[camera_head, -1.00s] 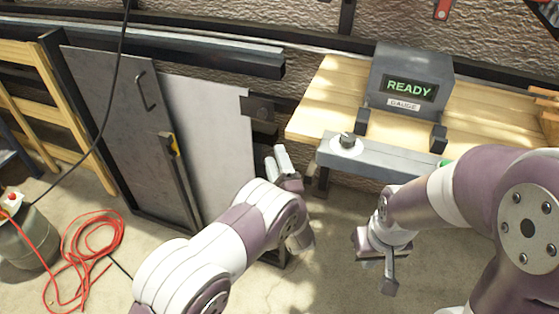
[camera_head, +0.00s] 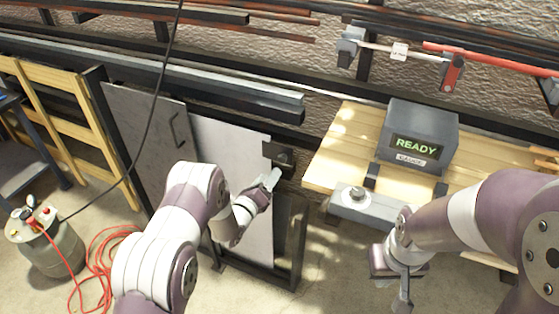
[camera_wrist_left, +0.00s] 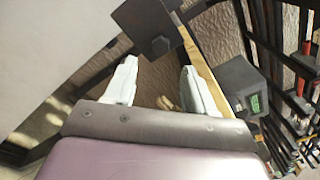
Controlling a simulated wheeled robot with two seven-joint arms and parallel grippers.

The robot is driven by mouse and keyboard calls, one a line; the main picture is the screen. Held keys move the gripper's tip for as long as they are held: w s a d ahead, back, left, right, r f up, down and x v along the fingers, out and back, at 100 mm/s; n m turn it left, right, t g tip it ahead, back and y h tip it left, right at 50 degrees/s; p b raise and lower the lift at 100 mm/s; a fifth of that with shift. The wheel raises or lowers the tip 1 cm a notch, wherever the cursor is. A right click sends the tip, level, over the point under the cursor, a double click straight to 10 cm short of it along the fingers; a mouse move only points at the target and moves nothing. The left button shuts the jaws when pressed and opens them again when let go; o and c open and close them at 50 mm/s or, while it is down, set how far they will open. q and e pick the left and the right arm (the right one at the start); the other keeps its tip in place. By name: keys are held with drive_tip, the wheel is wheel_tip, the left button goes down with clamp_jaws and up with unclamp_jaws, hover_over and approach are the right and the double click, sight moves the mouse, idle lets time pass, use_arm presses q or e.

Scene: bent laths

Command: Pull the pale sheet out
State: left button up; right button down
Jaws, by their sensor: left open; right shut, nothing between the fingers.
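The pale sheet (camera_head: 234,145) stands upright in a dark floor rack, right of a darker grey panel (camera_head: 140,115) with a handle. A dark block (camera_head: 278,154) sits at the sheet's upper right edge. My left gripper (camera_head: 268,180) is open and empty, just below that block in the head view; my arm hides the sheet's lower left part. In the left wrist view, the two pale fingers (camera_wrist_left: 158,82) are spread, with a dark block (camera_wrist_left: 150,25) beyond them and apart from them. My right gripper (camera_head: 404,290) is shut and empty, low in front of the bench.
A wooden bench (camera_head: 335,150) carries a READY gauge box (camera_head: 418,133) to the right of the rack. Long metal bars (camera_head: 200,80) run above the sheets. A hanging black cable (camera_head: 165,75), red hose (camera_head: 100,260) and canister (camera_head: 52,248) lie left.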

sight(281, 161)
use_arm(q)
drive_tip(key=x, duration=0.8)
drive_tip(key=shift+s, duration=0.1)
clamp_jaws()
drive_tip(key=shift+s+d+b, duration=0.1)
drive_tip(key=shift+s+d, duration=0.2)
drive_tip(key=shift+d, duration=0.5)
drive_tip(key=shift+s+d+b, duration=0.1)
drive_tip(key=shift+s+d, duration=0.15)
drive_tip(key=shift+d, duration=0.55)
drive_tip(key=shift+s+d+b, duration=0.1)
drive_tip(key=shift+s+d, duration=0.2)
drive_tip(key=shift+d, duration=0.5)
